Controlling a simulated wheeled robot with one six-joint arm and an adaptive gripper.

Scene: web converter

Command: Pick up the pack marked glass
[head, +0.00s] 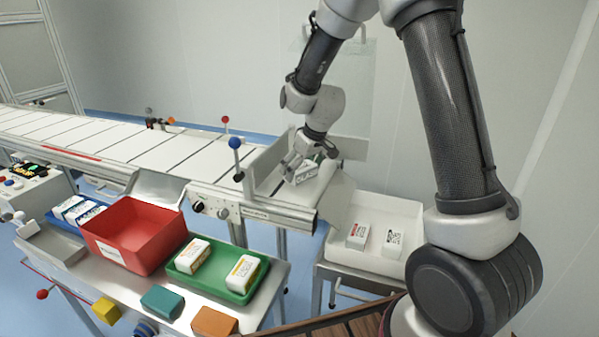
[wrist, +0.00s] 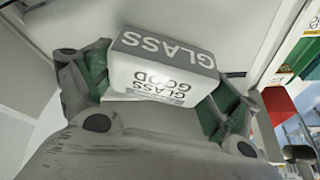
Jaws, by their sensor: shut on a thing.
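The pack marked glass (wrist: 165,65) is white with a grey top band; "GLASS" and "GOOD" are readable on it in the wrist view. It also shows in the head view (head: 306,174), at the right end of the conveyor. My gripper (wrist: 160,95) is shut on it, one green-padded finger at each side. In the head view my gripper (head: 303,166) reaches down over the conveyor end. Whether the pack still touches the belt surface I cannot tell.
The conveyor (head: 110,142) runs to the left, with a metal side plate (head: 268,165) by the gripper. A white bin (head: 345,256) with two packs stands at right. A red bin (head: 135,243) and a green tray (head: 212,289) with two packs stand in front.

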